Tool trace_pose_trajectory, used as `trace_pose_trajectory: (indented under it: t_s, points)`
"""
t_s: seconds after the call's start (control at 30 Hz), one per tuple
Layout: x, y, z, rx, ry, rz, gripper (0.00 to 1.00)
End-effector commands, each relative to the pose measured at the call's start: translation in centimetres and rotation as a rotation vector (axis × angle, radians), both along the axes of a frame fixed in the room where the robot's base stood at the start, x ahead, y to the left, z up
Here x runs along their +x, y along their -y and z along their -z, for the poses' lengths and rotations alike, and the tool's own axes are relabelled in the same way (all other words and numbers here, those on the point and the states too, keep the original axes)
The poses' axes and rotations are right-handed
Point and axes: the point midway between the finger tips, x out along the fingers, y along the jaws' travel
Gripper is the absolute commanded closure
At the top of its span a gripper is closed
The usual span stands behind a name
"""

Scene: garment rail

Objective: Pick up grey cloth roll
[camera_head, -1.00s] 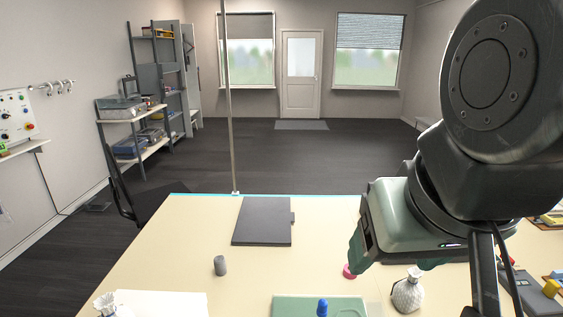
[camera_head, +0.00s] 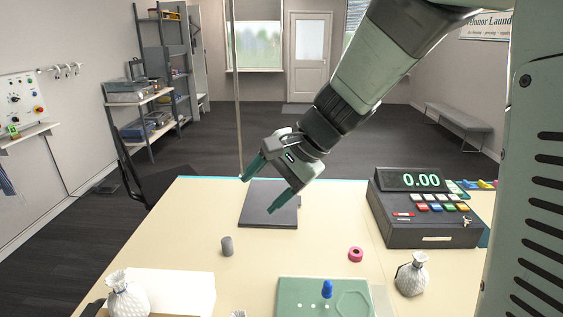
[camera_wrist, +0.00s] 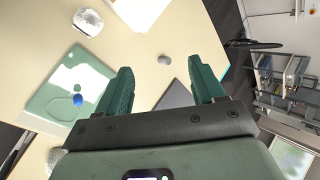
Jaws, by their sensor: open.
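The grey cloth roll (camera_head: 227,246) is a small dark grey cylinder standing upright on the cream table, left of centre in the head view. In the wrist view it is the small grey shape (camera_wrist: 164,60) ahead of the fingers, between them and apart from both. My gripper (camera_head: 259,190) is open and empty, above the dark flat slab, higher than the roll and to its upper right in the head view. Its two green fingers (camera_wrist: 165,85) are spread wide in the wrist view.
A dark slab (camera_head: 268,204) lies behind the roll. A cash register (camera_head: 430,210) stands right. A thin pole (camera_head: 238,110) rises at the table's back edge.

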Motion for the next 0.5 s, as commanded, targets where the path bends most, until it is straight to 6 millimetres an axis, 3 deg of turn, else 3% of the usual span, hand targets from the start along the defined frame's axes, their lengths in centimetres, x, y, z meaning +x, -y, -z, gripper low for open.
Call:
trace_pose_trajectory:
  t_s: [0.1, 0.27, 0.5]
  points:
    - [4.0, -2.6, 3.8, 0.141, -0.134, 0.114, 0.32]
    - [8.9, -5.5, 9.2, 0.325, -0.310, 0.293, 0.32]
    - [14.7, -8.1, 19.8, 0.571, -0.582, 0.619, 0.32]
